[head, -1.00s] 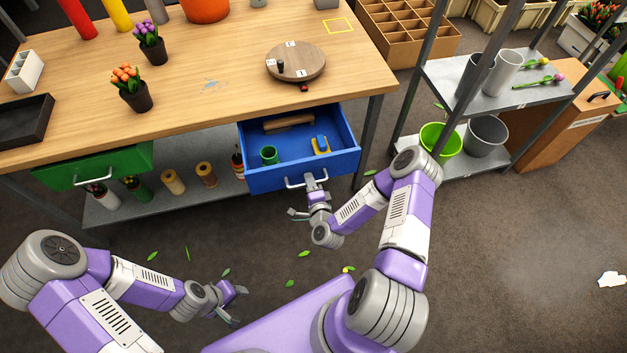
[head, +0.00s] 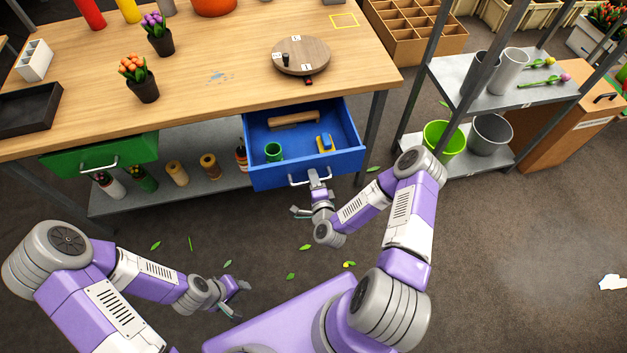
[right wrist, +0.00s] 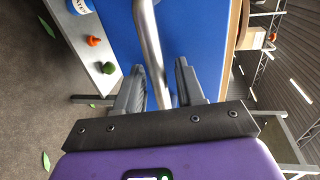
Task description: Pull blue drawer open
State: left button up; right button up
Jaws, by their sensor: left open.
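The blue drawer (head: 308,172) under the workbench is pulled well out. Its inside shows a green cup (head: 273,152), a wooden-handled tool (head: 293,119) and a small yellow-and-blue item (head: 325,144). My right gripper (head: 317,180) is at the drawer's metal handle (head: 296,183). My left gripper (head: 240,297) is open and empty, low above the floor at left.
A green drawer (head: 100,156) is at the left of the workbench (head: 220,95). Bottles and spools stand on the shelf below. A metal rack (head: 480,75) with buckets stands at right. The floor before the drawer is clear except for scattered leaves.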

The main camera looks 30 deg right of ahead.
jog(key=shift+s, duration=0.1)
jog(key=p+v, duration=0.1)
jog(key=v, duration=0.6)
jog(key=shift+s+p, duration=0.15)
jog(key=shift+p, duration=0.25)
jog(key=shift+a, duration=0.1)
jog(key=s+a+f+n+g+y+p, duration=0.25)
jog(key=a+n+g+y, duration=0.35)
jog(key=a+n, duration=0.4)
jog(key=s+a+n+g+y, duration=0.2)
jog(key=s+a+n+g, duration=0.1)
jog(key=s+n+g, duration=0.5)
jog(key=s, duration=0.2)
jog(key=shift+s+a+r+g+p, duration=0.15)
jog(key=shift+s+r+g+p, duration=0.15)
jog(key=shift+s+g, duration=0.1)
